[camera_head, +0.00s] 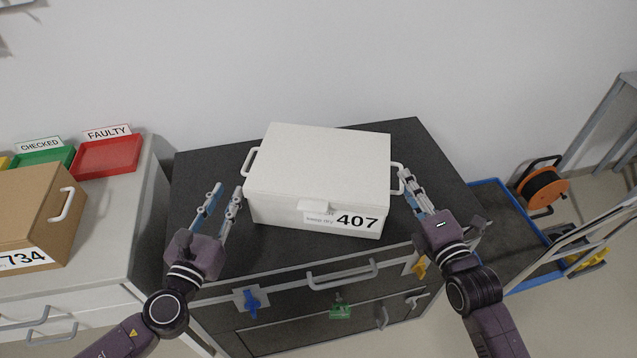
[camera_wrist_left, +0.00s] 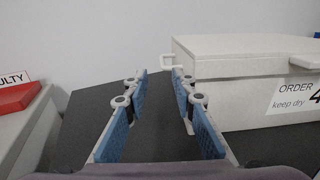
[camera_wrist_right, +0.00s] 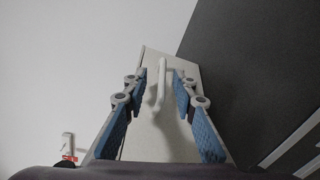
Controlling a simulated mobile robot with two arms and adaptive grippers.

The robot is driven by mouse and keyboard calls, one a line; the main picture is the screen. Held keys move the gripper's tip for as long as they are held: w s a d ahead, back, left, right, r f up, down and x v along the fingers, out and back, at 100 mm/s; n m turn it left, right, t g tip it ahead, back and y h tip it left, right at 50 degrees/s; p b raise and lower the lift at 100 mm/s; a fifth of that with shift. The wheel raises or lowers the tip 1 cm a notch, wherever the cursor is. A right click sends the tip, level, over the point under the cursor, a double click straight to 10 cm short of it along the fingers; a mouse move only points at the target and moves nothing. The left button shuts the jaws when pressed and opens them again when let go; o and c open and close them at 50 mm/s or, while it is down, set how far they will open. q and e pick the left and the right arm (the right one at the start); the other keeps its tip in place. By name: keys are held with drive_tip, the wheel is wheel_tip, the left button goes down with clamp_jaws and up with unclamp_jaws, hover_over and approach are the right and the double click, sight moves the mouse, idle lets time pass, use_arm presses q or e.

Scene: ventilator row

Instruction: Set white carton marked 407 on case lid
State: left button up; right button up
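The white carton marked 407 (camera_head: 318,170) sits upright on the dark top (camera_head: 425,160) of a dark case with latches, which looks like the case lid. It has a white handle on each side. My right gripper (camera_head: 405,178) is open at the right handle (camera_head: 398,178). In the right wrist view that handle (camera_wrist_right: 161,80) stands between the parted fingers.
At left, a light cabinet (camera_head: 110,240) holds a brown box marked 734 (camera_head: 30,215), a red FAULTY tray (camera_head: 108,156) and a green CHECKED tray (camera_head: 45,158). At right are a blue-edged cart (camera_head: 500,215) and an orange cable reel (camera_head: 543,188). A wall stands behind.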

drive_tip(key=v, duration=0.7)
drive_tip(key=shift+s, duration=0.45)
use_arm(q)
drive_tip(key=shift+s, duration=0.1)
use_arm(e)
drive_tip(key=shift+s, duration=0.1)
